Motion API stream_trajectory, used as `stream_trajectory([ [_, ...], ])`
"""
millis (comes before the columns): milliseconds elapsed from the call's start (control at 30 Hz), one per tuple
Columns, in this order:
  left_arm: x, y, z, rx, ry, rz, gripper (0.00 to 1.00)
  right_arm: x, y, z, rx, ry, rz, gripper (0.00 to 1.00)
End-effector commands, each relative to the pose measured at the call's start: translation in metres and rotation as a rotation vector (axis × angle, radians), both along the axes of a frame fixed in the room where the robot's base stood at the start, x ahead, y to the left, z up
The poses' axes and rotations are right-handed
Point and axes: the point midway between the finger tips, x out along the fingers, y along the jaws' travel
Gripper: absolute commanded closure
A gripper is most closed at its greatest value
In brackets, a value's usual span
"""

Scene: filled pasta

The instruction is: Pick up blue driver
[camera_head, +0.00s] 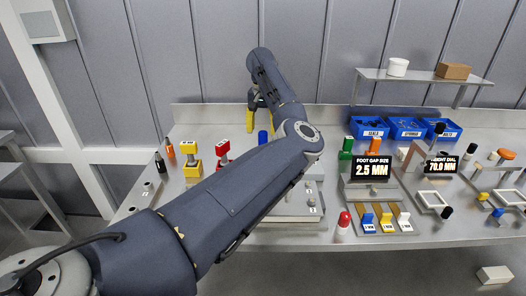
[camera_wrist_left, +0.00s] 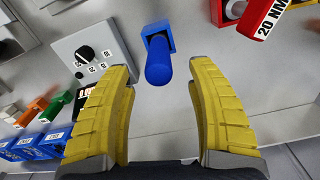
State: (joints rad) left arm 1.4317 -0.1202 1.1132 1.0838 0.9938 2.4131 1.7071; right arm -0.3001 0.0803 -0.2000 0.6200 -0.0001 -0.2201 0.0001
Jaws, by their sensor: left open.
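The blue driver (camera_head: 263,137) stands on the workbench near its middle, partly hidden behind my left arm. In the left wrist view the blue driver (camera_wrist_left: 158,68) shows with a round handle and a square blue part behind it. My left gripper (camera_head: 255,112) has yellow fingers and is above the bench, behind the driver in the head view. In the left wrist view my left gripper (camera_wrist_left: 161,74) is open and empty, with the driver's handle seen between its fingertips. I cannot tell how far above the handle it is. My right gripper is not in view.
Red (camera_head: 222,160) and yellow (camera_head: 191,160) drivers stand left of the blue one. The red driver (camera_wrist_left: 264,18) is at the upper right of the wrist view. A grey dial box (camera_wrist_left: 92,55) is beside the blue driver. Blue bins (camera_head: 405,128) and displays (camera_head: 371,168) are at right.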

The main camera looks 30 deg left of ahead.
Motion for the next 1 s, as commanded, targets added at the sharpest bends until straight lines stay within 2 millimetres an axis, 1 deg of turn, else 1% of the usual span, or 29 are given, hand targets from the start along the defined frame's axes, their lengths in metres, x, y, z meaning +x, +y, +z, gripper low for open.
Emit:
stream_trajectory([
  [33, 0.0, 0.0, -0.004, 0.0, 0.0, 0.0, 0.42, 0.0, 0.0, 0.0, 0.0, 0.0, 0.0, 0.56],
  [267, 0.0, 0.0, -0.013, 0.0, 0.0, -0.001, 0.42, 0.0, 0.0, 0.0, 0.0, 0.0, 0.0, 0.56],
  [533, 0.001, -0.002, -0.045, -0.001, 0.002, -0.001, 0.42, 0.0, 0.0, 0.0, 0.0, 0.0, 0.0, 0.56],
  [700, 0.001, -0.002, -0.058, 0.0, 0.0, 0.0, 0.42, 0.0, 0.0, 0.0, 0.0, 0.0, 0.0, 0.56],
  [1000, 0.001, -0.002, -0.061, 0.0, 0.0, -0.001, 0.42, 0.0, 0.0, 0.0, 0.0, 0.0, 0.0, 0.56],
])
